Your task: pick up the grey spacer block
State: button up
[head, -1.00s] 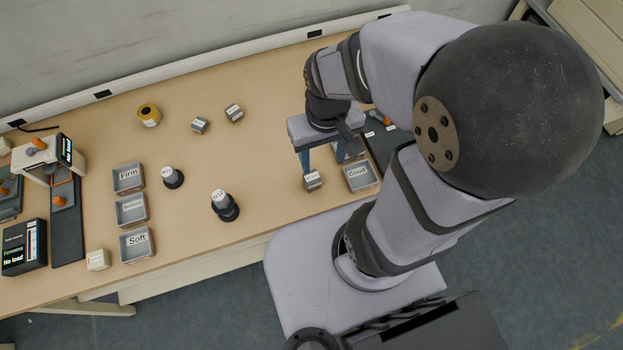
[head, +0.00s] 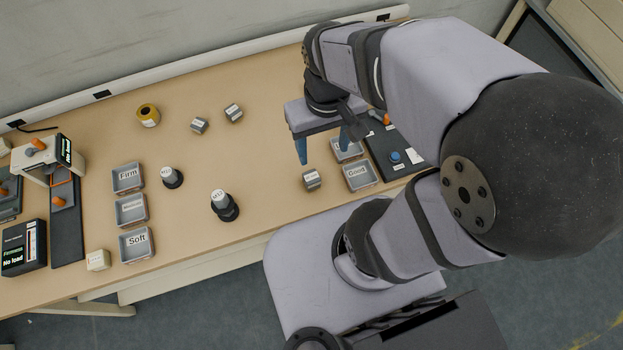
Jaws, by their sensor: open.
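My gripper (head: 325,156) has two blue fingers spread apart with nothing between them. It hangs above the right part of the table. A small grey block (head: 312,180) with a white label sits just below the fingertips in the picture, apart from them. Two similar small grey pieces with white labels stand farther back, one on the left (head: 199,126) and one to its right (head: 234,113). The labels are too small to read, so I cannot tell which is the grey spacer block.
Grey trays marked Firm (head: 127,191), Medium and Soft (head: 120,246) line the left. A Good tray (head: 376,185) and another tray (head: 334,154) stand near my gripper. Two dark-based cylinders (head: 236,213) (head: 178,184) and a yellow roll (head: 158,116) stand on the table (head: 265,165). Its middle is mostly clear.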

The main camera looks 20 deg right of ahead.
jog(key=n+b, duration=0.1)
jog(key=n+t+h+b, duration=0.2)
jog(key=n+h+b, duration=1.15)
jog(key=n, duration=0.55)
send_over(304, 178)
jog(key=b, duration=0.2)
jog(key=y, duration=0.1)
jog(key=f, duration=1.8)
jog(key=a+f, duration=0.1)
jog(key=f, duration=0.8)
jog(key=shift+s+f+p, duration=0.1)
jog(key=shift+f+p, duration=0.2)
jog(key=shift+f, duration=0.45)
jog(key=shift+p+x, duration=0.35)
jog(key=shift+x, duration=0.75)
jog(key=shift+s+d+f+p, duration=0.15)
jog(key=shift+d+p, duration=0.25)
jog(key=shift+d, duration=0.2)
jog(key=x, duration=0.1)
jog(key=p+x, duration=0.1)
jog(key=x, duration=0.1)
jog(key=shift+s+f, duration=0.1)
jog(key=shift+f, duration=0.05)
jog(key=shift+d+f, duration=0.3)
jog(key=shift+d, duration=0.1)
jog(key=c, duration=1.3)
